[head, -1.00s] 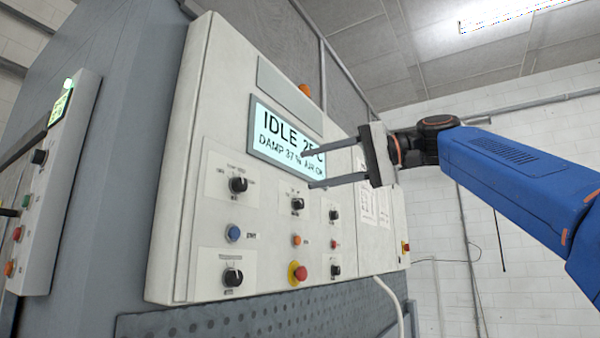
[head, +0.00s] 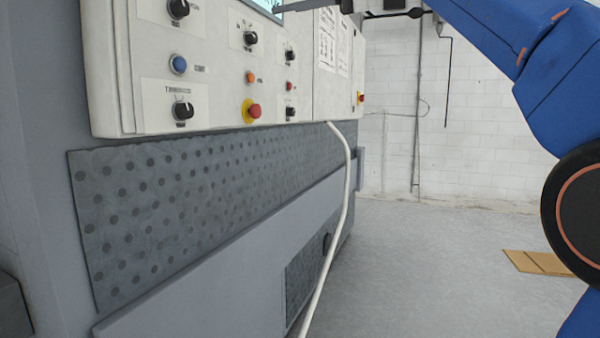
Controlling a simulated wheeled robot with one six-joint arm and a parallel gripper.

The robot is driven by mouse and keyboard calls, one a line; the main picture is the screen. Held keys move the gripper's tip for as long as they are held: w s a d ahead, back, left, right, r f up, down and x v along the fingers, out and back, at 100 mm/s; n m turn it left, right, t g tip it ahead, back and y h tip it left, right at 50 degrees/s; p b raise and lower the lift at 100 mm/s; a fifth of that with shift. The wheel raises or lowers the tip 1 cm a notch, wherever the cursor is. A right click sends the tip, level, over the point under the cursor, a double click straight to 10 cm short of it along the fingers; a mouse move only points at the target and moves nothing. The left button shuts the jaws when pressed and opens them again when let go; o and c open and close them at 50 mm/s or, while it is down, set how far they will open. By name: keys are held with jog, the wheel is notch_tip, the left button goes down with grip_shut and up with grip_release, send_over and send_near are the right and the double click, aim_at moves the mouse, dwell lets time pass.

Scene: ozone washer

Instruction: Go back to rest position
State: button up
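My gripper (head: 312,5) is at the top edge of the head view, mostly cut off. One finger shows in front of the upper right of the white control panel (head: 215,62); the other finger is out of the frame, so the gap between them is hidden. I see nothing held. The blue arm comes in from the right. The panel carries black knobs (head: 183,110), a blue button (head: 179,65), orange and red buttons, and a red emergency stop (head: 252,111) on a yellow ring. Only the bottom edge of its display (head: 268,8) shows.
Below the panel is a dotted grey plate (head: 200,195) on the grey machine body. A white cable (head: 346,190) hangs from the panel to below the frame. A flat tan board (head: 538,262) lies on the open grey floor (head: 430,260) at right. A white brick wall stands behind.

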jog(key=s+d+f+m+t+h, duration=0.1)
jog(key=d+f+m+t+h, duration=0.3)
jog(key=f, duration=0.6)
jog(key=d+f+g+h, duration=0.1)
jog(key=d+f, duration=0.4)
jog(key=f, duration=0.6)
jog(key=s+d+f+m+t+h, duration=0.1)
jog(key=d+f+t+h, duration=0.3)
jog(key=f, duration=0.6)
jog(key=s+d+f+g+h, duration=0.1)
jog(key=s+d+f, duration=0.5)
jog(key=f, duration=0.7)
jog(key=s+d+f+g+h, duration=0.1)
jog(key=s+d+f+h, duration=0.2)
jog(key=s+d+f, duration=0.4)
jog(key=s+d+f+g+h, duration=0.1)
jog(key=s+d+f+h, duration=0.2)
jog(key=f, duration=1.6)
jog(key=s+d, duration=0.3)
jog(key=shift+s+d+f, duration=0.2)
jog(key=shift+s+f, duration=0.1)
